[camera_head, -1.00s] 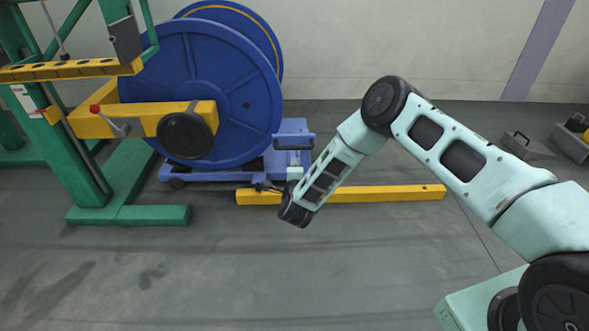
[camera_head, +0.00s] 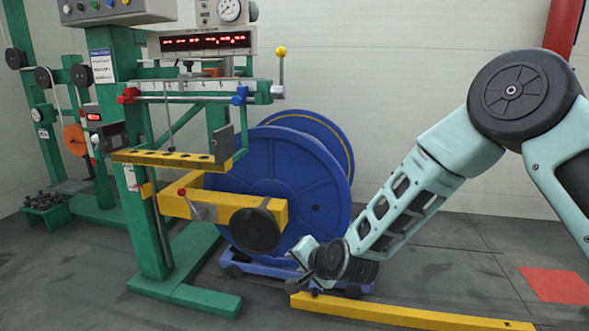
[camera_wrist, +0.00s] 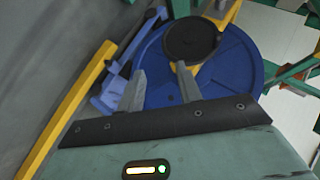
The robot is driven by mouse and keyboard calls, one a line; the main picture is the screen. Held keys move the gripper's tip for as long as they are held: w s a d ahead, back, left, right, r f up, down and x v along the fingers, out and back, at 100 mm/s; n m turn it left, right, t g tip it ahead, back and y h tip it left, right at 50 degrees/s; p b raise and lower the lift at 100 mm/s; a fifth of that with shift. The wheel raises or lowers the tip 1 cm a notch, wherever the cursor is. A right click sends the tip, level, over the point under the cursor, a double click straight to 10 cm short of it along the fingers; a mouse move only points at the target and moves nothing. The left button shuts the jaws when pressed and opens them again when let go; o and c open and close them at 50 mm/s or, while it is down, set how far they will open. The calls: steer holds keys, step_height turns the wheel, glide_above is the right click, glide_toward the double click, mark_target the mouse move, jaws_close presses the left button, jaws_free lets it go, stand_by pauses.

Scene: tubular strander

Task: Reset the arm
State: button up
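My arm comes in from the right in the head view, bent at the elbow, with its forearm sloping down to the left. My gripper (camera_head: 306,262) is at its lower end, in front of the blue reel's (camera_head: 290,180) lower right part. In the wrist view, the two fingers of my gripper (camera_wrist: 160,84) stand apart with nothing seen between them, so it is open and empty. The blue reel (camera_wrist: 232,85) fills the background beyond the fingers, with a black round disc (camera_wrist: 190,40) in front of it.
A green machine frame (camera_head: 148,220) with gauges, a red display (camera_head: 205,41) and levers stands at the left. A yellow beam (camera_head: 410,317) lies on the floor below my gripper. A yellow arm (camera_head: 225,208) crosses the reel. A red floor patch (camera_head: 556,285) lies right.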

steer(key=s+r+n+g, duration=0.3)
steer(key=s+r+n, duration=0.1)
steer(key=s, duration=0.5)
steer(key=s+r+n+g, duration=0.2)
steer(key=s+r+n, duration=0.2)
steer(key=s, duration=0.4)
steer(key=s+d+r+n+g+h+p, duration=0.1)
steer(key=s+d+r+n+g+h, duration=0.15)
steer(key=s+d, duration=0.6)
steer(key=s+d+r+n+g+h+p, duration=0.1)
steer(key=s+d+r+n+g+h, duration=0.25)
steer(key=s, duration=0.75)
step_height(320, 180, up, 37)
steer(key=d+t+p, duration=0.1)
steer(key=p, duration=3.6)
steer(key=shift+t+y, duration=0.3)
steer(key=shift+y, duration=0.1)
steer(key=shift+w+f, duration=0.1)
steer(key=shift+w, duration=0.05)
